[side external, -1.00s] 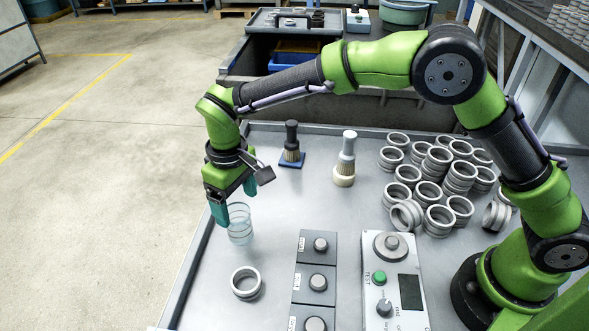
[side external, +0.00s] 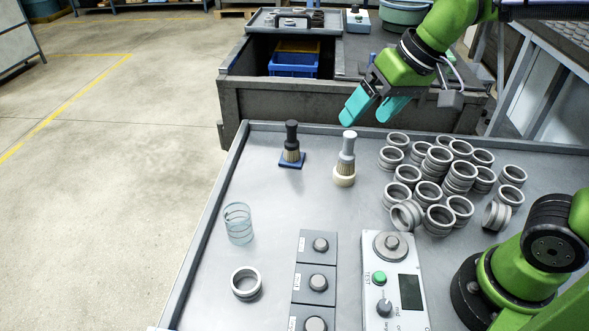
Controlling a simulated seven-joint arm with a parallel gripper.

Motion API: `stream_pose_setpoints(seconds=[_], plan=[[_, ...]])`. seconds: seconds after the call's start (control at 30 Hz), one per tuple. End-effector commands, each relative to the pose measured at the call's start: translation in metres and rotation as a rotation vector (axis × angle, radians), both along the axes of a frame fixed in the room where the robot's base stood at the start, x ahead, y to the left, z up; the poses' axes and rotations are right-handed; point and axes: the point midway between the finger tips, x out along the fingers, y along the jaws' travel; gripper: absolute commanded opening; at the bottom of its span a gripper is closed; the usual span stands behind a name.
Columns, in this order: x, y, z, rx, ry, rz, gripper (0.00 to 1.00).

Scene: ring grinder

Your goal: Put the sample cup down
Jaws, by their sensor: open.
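The sample cup (side external: 238,224), a clear glass-like cup with faint bands, stands upright on the left part of the grey metal table (side external: 262,199). Nothing touches it. My gripper (side external: 371,108), with teal fingers, is open and empty. It is raised in the air over the far edge of the table, well up and right of the cup in the picture.
A single metal ring (side external: 246,283) lies in front of the cup. Two brushes, dark (side external: 291,146) and pale (side external: 346,157), stand behind. Many rings are piled at right. A switch panel (side external: 315,283) and a tester box (side external: 394,290) sit at the front.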

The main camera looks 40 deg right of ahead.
Motion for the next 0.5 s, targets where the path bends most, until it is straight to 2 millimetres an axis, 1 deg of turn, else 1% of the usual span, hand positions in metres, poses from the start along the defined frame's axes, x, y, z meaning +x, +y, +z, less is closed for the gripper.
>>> stream_pose_setpoints(seconds=[0.03,0.1,0.2,0.33,0.5], plan=[[-0.018,-0.013,0.001,0.02,-0.038,-0.049,0.84],[-0.036,-0.024,-0.003,0.043,-0.079,-0.103,0.84],[-0.056,-0.036,-0.011,0.067,-0.125,-0.166,0.84],[-0.07,-0.043,-0.018,0.083,-0.159,-0.211,0.84],[-0.074,-0.045,-0.021,0.088,-0.169,-0.224,0.84]])
